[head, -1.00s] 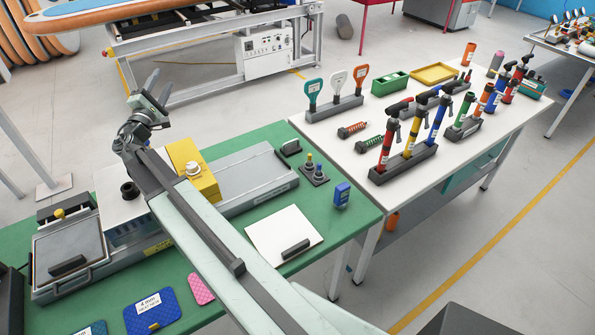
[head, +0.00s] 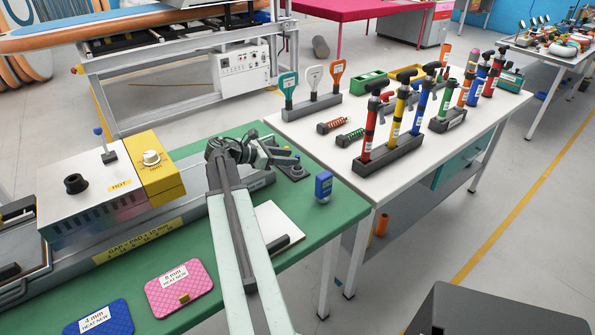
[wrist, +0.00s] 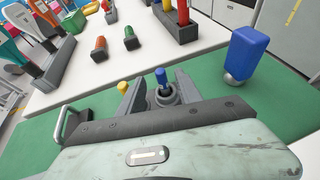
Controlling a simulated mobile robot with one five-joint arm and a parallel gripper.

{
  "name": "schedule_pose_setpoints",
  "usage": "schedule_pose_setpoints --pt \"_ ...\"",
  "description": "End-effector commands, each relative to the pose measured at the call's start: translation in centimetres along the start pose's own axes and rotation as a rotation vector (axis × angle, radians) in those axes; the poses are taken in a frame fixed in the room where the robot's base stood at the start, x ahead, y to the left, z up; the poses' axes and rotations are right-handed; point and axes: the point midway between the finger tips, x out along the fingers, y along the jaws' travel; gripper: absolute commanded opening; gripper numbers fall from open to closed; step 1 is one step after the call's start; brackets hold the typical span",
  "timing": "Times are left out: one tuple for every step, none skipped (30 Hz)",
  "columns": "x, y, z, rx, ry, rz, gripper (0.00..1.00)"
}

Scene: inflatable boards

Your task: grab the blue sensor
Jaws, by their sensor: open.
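A small blue-topped peg (wrist: 161,76) stands upright in a round dark socket, between my fingers in the wrist view. A yellow-topped peg (wrist: 123,88) is just left of it, by the left finger. A larger blue handheld device (head: 324,186) stands on the green table near its right edge; it also shows in the wrist view (wrist: 248,52), right of my gripper. I cannot tell from its look alone which blue thing is the sensor. My gripper (head: 288,160) is open and reaches over the peg stand (head: 297,173), which it partly hides. I see no contact with the blue peg.
A white panel with a black handle (head: 278,225) lies under my arm on the green table (head: 235,300). A white and yellow heater box (head: 110,185) stands left. The white table (head: 320,150) behind holds pumps (head: 396,125) and springs (head: 335,125).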

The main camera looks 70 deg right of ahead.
Motion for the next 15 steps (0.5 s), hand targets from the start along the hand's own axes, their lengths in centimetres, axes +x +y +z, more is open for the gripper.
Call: schedule_pose_setpoints --pt "1.0 -0.1 -0.1 0.003 0.0 -0.005 0.41" --pt "1.4 -0.1 -0.1 0.003 -0.001 -0.006 0.41" --pt "1.8 -0.1 0.0 0.004 -0.001 -0.006 0.41" --pt "1.9 -0.1 0.1 0.004 -0.001 -0.006 0.41" --pt "1.9 -0.2 0.2 0.004 -0.001 -0.006 0.41" --pt "2.1 -0.2 0.2 0.005 -0.001 -0.007 0.41" --pt "2.3 -0.2 0.2 0.005 -0.001 -0.007 0.41" --pt "2.6 -0.2 0.3 0.006 -0.002 -0.008 0.41" --pt "3.2 -0.3 0.3 0.006 -0.002 -0.01 0.41" --pt "3.6 -0.3 0.3 0.006 -0.002 -0.01 0.41" --pt "4.1 -0.3 0.3 0.006 -0.002 -0.011 0.41" --pt "4.9 -0.4 0.4 0.006 -0.002 -0.011 0.41" --pt "5.5 -0.4 0.5 0.007 -0.002 -0.011 0.41" --pt "6.1 -0.4 0.4 0.006 -0.002 -0.011 0.41" --pt "6.7 -0.3 0.4 0.007 -0.002 -0.011 0.41"
